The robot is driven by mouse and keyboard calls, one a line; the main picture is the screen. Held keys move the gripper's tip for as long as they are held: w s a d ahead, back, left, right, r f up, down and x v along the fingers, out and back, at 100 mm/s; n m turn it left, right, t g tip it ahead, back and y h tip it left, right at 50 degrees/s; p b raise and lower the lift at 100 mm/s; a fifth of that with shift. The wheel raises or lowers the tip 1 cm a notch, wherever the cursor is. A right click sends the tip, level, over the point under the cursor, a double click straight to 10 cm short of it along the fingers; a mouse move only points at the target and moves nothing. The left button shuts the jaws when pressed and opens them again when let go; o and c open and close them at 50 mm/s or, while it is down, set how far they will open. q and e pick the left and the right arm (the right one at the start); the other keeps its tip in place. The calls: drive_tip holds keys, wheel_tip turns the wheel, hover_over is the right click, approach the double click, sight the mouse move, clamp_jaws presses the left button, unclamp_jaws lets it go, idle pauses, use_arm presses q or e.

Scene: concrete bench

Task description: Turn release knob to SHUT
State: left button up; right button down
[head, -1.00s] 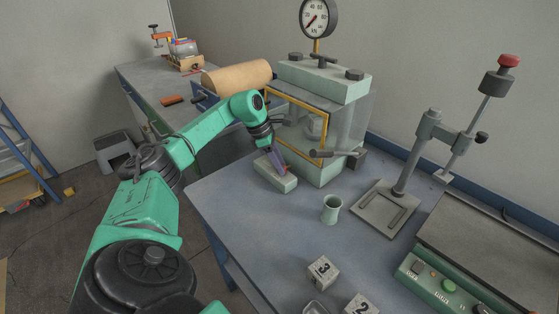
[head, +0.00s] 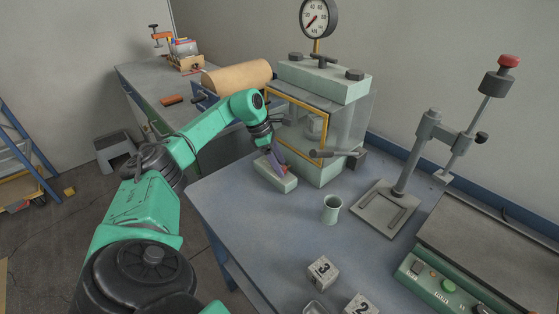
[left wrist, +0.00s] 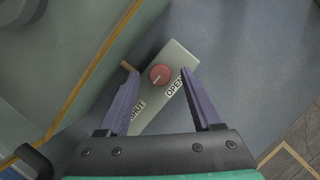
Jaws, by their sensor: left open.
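The red round release knob (left wrist: 160,75) sits on top of a pale green box (left wrist: 180,60) in the left wrist view. A pale mark shows on the knob, but its exact direction is hard to read. The label OPEN is on the right of the box face and SHUT on the left, partly covered by a finger. My left gripper (left wrist: 157,72) is open, its purple fingers on either side of the knob, with gaps visible. In the head view, the box (head: 284,184) lies on the bench below my left gripper (head: 276,162), which mostly hides the knob. My right gripper is out of view.
A glass-sided chamber (head: 345,125) with a gauge (head: 318,18) stands right behind the box. A small green cup (head: 332,210), numbered cubes (head: 322,272) and a press stand (head: 380,212) are to the right. The bench front left is clear.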

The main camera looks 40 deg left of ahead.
use_arm(q)
drive_tip(key=v, duration=1.4)
drive_tip(key=shift+r+p, duration=0.2)
drive_tip(key=shift+p, duration=0.1)
drive_tip(key=shift+s, duration=0.1)
